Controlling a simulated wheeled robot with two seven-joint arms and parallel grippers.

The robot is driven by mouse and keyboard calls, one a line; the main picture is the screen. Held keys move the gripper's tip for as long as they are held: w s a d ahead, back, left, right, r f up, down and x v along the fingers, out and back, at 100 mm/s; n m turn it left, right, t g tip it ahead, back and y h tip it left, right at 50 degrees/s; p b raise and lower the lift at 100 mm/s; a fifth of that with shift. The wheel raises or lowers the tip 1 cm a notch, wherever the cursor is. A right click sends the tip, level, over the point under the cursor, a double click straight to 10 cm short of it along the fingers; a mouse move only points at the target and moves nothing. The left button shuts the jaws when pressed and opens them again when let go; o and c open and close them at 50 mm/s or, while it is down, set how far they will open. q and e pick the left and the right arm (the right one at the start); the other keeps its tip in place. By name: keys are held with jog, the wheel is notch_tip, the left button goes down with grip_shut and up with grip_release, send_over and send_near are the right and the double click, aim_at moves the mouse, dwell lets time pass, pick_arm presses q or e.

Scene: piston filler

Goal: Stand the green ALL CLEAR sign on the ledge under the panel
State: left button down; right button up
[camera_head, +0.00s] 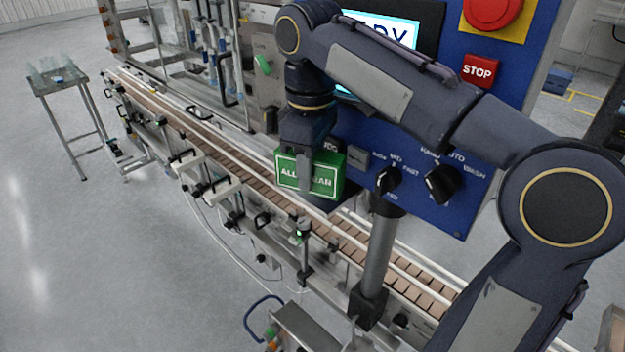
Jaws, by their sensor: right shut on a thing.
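The green ALL CLEAR sign (322,181) is upright in front of the lower left part of the blue control panel (465,205). My right gripper (305,178) comes down on it from above and is shut on it, with one finger across the lettering. A dark ledge (347,203) shows just below and right of the sign, under the panel. The sign hides part of the ledge, so I cannot tell whether the two touch. My left gripper is not in view.
The panel carries black rotary knobs (388,182), a red STOP button (479,71) and a large red button (492,12). A grey post (377,258) stands below it. The conveyor (237,172) with rails runs underneath. A small table (62,82) stands far left; open floor lies left.

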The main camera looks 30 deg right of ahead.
notch_tip(320, 180, down, 2)
jog(key=shift+f, duration=0.25)
jog(key=shift+d+f+p, duration=0.2)
jog(key=shift+f+p, duration=0.05)
jog(key=shift+p, duration=0.15)
jog(key=shift+f, duration=0.2)
jog(key=shift+f, duration=0.1)
jog(key=shift+f, duration=0.15)
jog(key=o, duration=1)
